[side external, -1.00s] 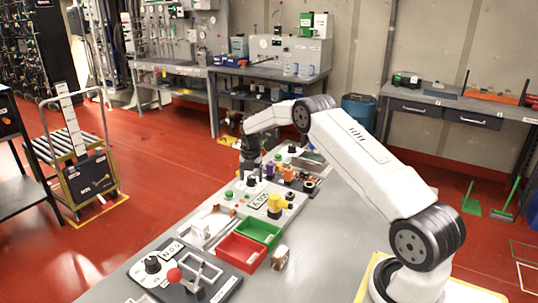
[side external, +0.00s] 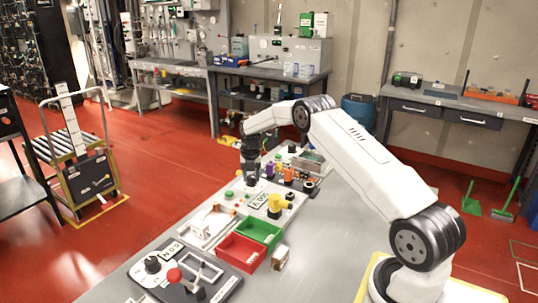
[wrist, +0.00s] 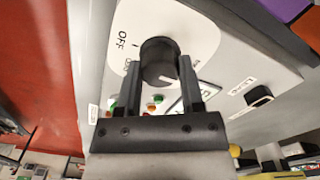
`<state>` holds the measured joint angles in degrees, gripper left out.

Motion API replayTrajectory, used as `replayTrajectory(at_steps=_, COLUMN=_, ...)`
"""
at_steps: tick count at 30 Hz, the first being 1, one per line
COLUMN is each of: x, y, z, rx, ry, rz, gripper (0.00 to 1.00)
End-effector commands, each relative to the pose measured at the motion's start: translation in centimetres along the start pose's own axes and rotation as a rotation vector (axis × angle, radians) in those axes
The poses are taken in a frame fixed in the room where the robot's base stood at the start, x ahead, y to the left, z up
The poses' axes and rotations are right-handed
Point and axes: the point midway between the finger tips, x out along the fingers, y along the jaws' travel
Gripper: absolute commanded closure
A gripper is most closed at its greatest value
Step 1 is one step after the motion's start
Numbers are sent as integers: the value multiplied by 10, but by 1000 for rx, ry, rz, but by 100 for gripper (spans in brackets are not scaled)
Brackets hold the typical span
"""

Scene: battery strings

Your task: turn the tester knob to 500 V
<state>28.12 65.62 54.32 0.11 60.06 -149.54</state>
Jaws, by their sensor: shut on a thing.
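The tester knob (wrist: 158,52) is a round black knob on a white dial plate (wrist: 205,38) in the wrist view. A white pointer mark shows on its lower right side. "OFF" (wrist: 122,40) is printed to its left; another label beneath it is partly hidden by a finger. I cannot read a 500 V mark. My gripper (wrist: 160,68) has one finger on each side of the knob and is shut on it. In the side view my gripper (side external: 250,166) is down at the tester panel (side external: 229,209) and hides the knob.
A red bin (side external: 240,250) and a green bin (side external: 260,232) stand nearer the camera, with a yellow part (side external: 276,203) behind them. Purple and orange parts (side external: 287,172) stand close to the gripper's right. The bench's near middle (side external: 330,215) is clear.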

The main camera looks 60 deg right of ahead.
Motion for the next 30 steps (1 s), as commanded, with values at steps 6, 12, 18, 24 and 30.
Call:
replayTrajectory(at_steps=6, x=0, y=0, z=0, rx=0, ry=1, rz=-1, gripper=32)
replayTrajectory(at_steps=12, x=0, y=0, z=0, rx=1, ry=1, rz=-1, gripper=21)
replayTrajectory(at_steps=18, x=-1, y=0, z=0, rx=1, ry=0, rz=0, gripper=21)
replayTrajectory(at_steps=24, x=-8, y=0, z=0, rx=1, ry=0, rz=0, gripper=21)
replayTrajectory(at_steps=30, x=-20, y=0, z=0, rx=1, ry=0, rz=0, gripper=21)
